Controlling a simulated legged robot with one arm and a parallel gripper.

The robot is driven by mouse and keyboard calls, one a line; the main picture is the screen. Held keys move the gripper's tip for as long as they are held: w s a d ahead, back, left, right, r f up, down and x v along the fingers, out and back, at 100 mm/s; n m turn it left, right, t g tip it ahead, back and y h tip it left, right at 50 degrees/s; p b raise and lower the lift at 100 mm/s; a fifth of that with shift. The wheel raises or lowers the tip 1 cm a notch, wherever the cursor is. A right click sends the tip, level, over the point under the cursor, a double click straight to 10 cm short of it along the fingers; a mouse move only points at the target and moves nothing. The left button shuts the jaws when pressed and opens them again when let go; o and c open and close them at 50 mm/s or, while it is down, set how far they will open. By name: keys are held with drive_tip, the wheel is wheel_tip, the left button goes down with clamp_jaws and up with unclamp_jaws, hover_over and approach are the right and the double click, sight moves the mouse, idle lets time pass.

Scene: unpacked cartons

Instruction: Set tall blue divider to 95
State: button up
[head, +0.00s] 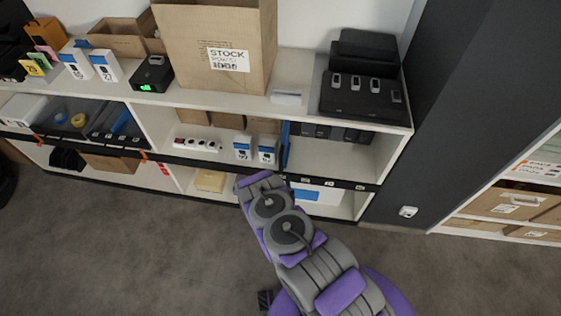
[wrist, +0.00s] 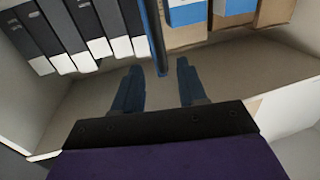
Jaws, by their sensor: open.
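The tall blue divider (head: 285,145) stands upright on the middle shelf, between small white-and-blue boxes on its left and dark binders on its right. In the wrist view, the blue divider (wrist: 154,35) runs down from the top edge, with binders to its left and boxes to its right. My gripper (wrist: 157,85) is open. The divider's near end shows between the two fingertips, with a gap on each side; I see no grip on it. In the head view, my arm reaches to the shelf front below the divider, and the fingers cannot be made out.
White-and-blue boxes (head: 242,148) stand close left of the divider. Dark binders (wrist: 90,35) stand in a row, with bare shelf in front of them. A dark front rail (head: 330,183) carries small labels, too small to read. A cabinet side wall (head: 393,155) closes the right.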

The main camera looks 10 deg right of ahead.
sight(281, 162)
drive_tip(key=w, duration=0.3)
drive_tip(key=w+d+b, duration=0.1)
drive_tip(key=w, duration=0.5)
drive_tip(key=shift+w+d, duration=0.25)
drive_tip(key=shift+w, duration=0.15)
drive_tip(key=shift+c, duration=0.3)
clamp_jaws()
